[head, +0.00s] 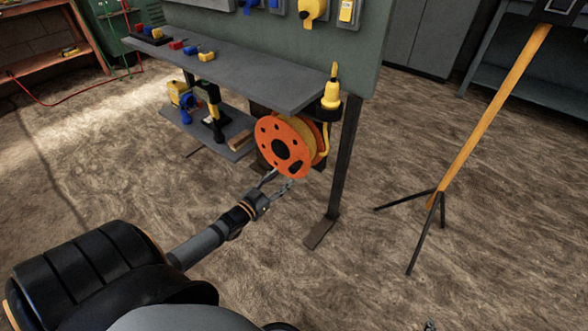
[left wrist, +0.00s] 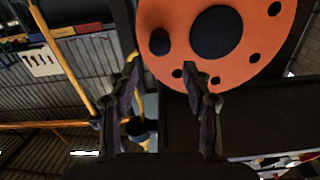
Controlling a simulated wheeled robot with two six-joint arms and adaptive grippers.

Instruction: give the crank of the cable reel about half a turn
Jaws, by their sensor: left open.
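The cable reel has an orange disc with a dark hub (head: 281,149) and stands below the right end of the workbench. In the left wrist view the orange disc (left wrist: 236,66) fills the upper right. A dark round knob (left wrist: 159,41), which looks like the crank's handle, stands out beside the hub. My left gripper (head: 278,183) is open and empty, just below and in front of the disc. In the left wrist view its fingertips (left wrist: 161,72) are apart, with the knob beyond the gap between them.
The grey bench top (head: 235,70) lies above the reel, with a lower shelf (head: 212,137) to its left. A dark bench leg (head: 346,150) stands right of the reel. A yellow pole on a tripod (head: 480,120) stands farther right.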

